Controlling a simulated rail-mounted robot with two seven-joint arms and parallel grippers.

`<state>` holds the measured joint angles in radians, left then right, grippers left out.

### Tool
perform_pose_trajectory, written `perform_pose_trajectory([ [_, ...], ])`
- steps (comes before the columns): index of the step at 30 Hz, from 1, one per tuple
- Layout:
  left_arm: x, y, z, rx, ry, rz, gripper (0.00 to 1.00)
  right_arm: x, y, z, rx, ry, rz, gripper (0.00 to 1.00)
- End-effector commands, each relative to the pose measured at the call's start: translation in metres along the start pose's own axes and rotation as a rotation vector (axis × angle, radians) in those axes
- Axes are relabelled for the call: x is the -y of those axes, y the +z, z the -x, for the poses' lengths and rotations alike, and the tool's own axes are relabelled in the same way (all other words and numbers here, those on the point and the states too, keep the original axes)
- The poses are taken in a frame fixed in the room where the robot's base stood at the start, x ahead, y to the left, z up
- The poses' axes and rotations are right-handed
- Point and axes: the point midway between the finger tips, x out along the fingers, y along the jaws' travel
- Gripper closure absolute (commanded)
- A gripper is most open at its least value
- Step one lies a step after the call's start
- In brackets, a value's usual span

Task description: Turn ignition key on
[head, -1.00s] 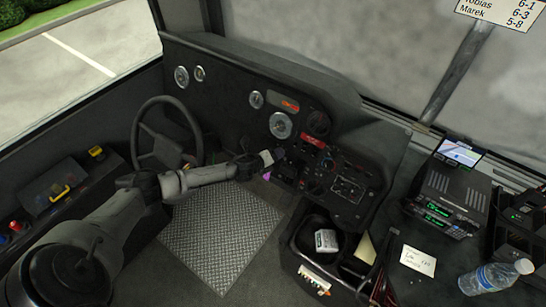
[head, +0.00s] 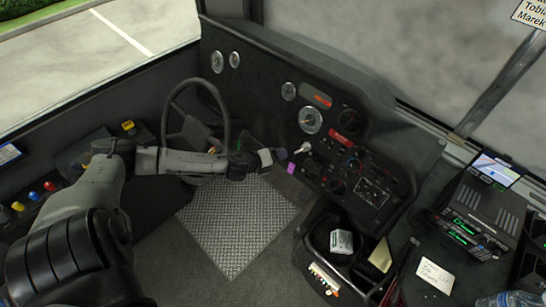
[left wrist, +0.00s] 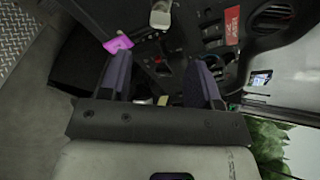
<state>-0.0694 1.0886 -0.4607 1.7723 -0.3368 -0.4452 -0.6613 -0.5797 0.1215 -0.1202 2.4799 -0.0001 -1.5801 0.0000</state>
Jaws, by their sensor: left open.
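The dashboard panel (head: 345,160) carries a pale, key-like piece (head: 304,147) near its left edge, with a pink-purple tag (head: 291,167) just below it. In the left wrist view the pale piece (left wrist: 160,15) is at the top and the pink tag (left wrist: 118,43) lies left of it. I cannot tell how the piece is turned. My left gripper (head: 273,156) is open and empty, just left of the pale piece and apart from it. In the left wrist view its two dark fingers (left wrist: 160,78) stand wide apart, pointing at the panel. My right gripper is not in view.
The steering wheel (head: 196,115) is behind my left forearm. A red label (head: 345,142) and several knobs are on the panel. A bin with a white box (head: 341,241) stands below it. A radio unit (head: 475,218) is at the right. The patterned floor plate (head: 235,225) is clear.

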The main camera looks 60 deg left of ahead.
Motion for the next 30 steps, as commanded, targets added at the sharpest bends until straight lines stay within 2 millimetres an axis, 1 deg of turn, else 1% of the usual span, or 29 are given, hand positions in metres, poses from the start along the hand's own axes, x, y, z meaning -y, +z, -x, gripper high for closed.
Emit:
perform_pose_trajectory([
  [3, -0.0002, -0.0002, 0.0075, -0.001, 0.0, -0.001, 0.43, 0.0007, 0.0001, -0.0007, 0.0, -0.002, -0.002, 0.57],
  [9, 0.0007, -0.0005, 0.0125, -0.002, -0.001, 0.0, 0.43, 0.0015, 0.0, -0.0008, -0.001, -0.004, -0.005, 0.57],
  [30, 0.0007, -0.0002, 0.0126, -0.001, -0.001, 0.012, 0.43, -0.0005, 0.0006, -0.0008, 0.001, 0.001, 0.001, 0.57],
])
